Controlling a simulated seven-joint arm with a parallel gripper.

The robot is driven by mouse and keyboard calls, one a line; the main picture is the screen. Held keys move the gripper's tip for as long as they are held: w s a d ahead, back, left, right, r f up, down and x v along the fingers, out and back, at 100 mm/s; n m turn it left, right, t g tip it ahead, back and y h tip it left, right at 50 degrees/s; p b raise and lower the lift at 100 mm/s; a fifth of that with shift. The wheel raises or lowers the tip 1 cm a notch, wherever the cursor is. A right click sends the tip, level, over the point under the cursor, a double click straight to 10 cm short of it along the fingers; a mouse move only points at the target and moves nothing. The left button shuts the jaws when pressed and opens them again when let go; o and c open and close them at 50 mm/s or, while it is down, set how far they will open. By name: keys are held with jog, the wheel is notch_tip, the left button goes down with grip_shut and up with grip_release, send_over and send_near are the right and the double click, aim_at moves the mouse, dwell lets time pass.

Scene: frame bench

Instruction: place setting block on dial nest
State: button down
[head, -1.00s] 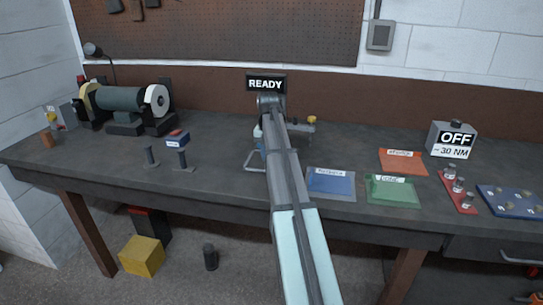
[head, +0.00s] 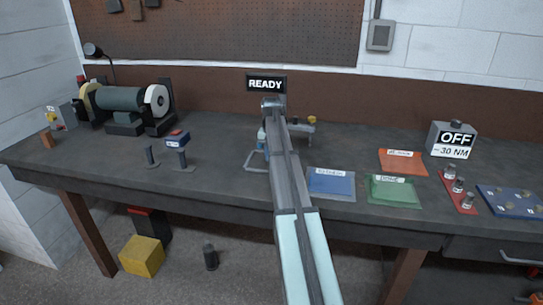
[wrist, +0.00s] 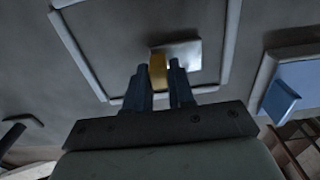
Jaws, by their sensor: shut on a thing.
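My gripper (wrist: 163,72) shows in the wrist view, its two dark blue fingers shut on a small yellow block, the setting block (wrist: 157,72). Behind the block is a shiny silver square plate (wrist: 187,55), inside a raised pale frame outline; it looks like the dial nest. I cannot tell whether the block touches the plate or hangs above it. In the head view my arm reaches to the back of the bench, below the READY sign (head: 266,84), and hides the gripper and block.
A blue mat (head: 331,182), green mat (head: 393,191) and orange mat (head: 403,161) lie right of my arm. A grinder (head: 125,105) and a small blue-red block (head: 177,138) are at left.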

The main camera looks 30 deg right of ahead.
jog(key=shift+f, duration=0.1)
jog(key=c, duration=1)
grip_release()
jog(key=shift+o, duration=0.2)
notch_tip(320, 180, up, 8)
jog(key=shift+f, duration=0.15)
